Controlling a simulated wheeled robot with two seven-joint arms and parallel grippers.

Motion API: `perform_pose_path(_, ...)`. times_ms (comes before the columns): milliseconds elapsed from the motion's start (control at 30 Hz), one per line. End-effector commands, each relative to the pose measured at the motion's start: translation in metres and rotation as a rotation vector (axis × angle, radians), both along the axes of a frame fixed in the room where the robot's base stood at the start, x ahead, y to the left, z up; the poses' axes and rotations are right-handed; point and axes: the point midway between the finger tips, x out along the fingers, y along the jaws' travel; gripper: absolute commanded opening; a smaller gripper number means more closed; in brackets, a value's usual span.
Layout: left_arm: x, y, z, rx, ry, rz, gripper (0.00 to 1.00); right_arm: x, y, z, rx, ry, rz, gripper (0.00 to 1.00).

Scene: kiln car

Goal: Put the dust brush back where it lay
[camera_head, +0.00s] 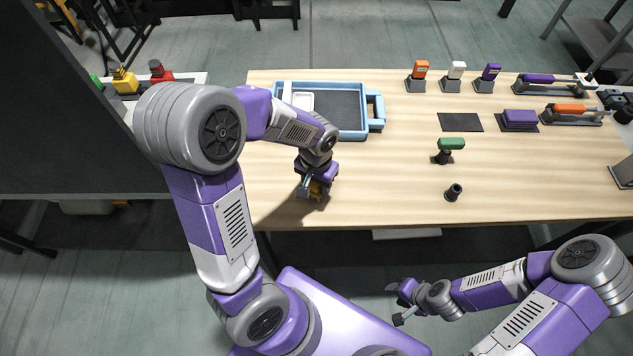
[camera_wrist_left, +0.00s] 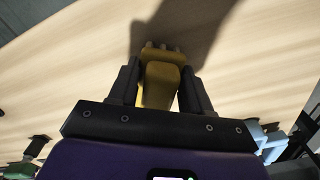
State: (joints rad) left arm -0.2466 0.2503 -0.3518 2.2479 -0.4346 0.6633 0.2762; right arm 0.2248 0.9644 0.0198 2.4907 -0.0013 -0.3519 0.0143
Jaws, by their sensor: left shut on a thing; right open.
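My left gripper (camera_head: 314,193) is low over the front left part of the table, shut on a yellow block-like thing (camera_wrist_left: 160,78). This looks to be the dust brush; only its yellow body and some short stubs at its far end show. In the left wrist view it sits between the two dark fingers of my left gripper (camera_wrist_left: 160,88). A bare dark mat (camera_head: 460,122) lies on the table to the right, beside a purple block (camera_head: 519,118) on a similar mat. My right gripper (camera_head: 395,304) is open and empty, in front of the table.
A blue tray (camera_head: 376,121) with a white thing inside stands behind my left gripper. A green-topped piece (camera_head: 451,144) and a small black holder (camera_head: 453,192) stand mid-table. Stands with orange, white and purple pieces line the back. A dark panel (camera_head: 70,110) rises at left.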

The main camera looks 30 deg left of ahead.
Motion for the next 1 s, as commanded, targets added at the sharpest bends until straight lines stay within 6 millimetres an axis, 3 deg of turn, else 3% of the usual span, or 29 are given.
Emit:
perform_pose_path(800,0.0000,0.0000,-0.0073,0.000,0.000,0.000,0.20,0.0000,0.0000,-0.0058,0.000,0.000,0.000,0.43)
perform_pose_path(833,0.0000,0.0000,-0.0073,0.000,0.000,0.000,0.51,0.0000,0.0000,-0.0058,0.000,0.000,0.000,0.43)
perform_pose_path(1000,0.0000,0.0000,-0.0073,0.000,0.000,0.000,0.77,0.0001,0.0000,-0.0058,0.000,0.000,0.000,0.43)
